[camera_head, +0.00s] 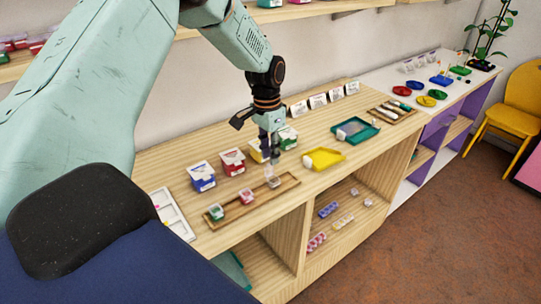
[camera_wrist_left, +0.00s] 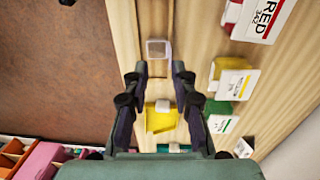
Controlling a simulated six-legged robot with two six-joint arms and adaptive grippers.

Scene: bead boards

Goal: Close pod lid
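A small clear pod (camera_head: 273,182) sits at the far right end of a narrow wooden tray (camera_head: 258,203) on the bench. In the wrist view the pod (camera_wrist_left: 158,49) shows as a pale see-through box just beyond my fingertips. A pale part stands above the pod in the head view, but I cannot tell the lid's exact angle. My left gripper (camera_head: 273,157) points down over the pod. In the wrist view its two fingers (camera_wrist_left: 155,73) are apart with nothing between them. A red pod (camera_head: 246,196) and a green pod (camera_head: 216,212) sit further left in the tray. My right gripper is not visible.
Blue (camera_head: 202,177) and red (camera_head: 232,162) labelled boxes stand behind the tray, with yellow and green ones partly behind my gripper. A yellow tray (camera_head: 322,159) and a teal tray (camera_head: 356,131) lie to the right. A white sectioned tray (camera_head: 173,214) is at left.

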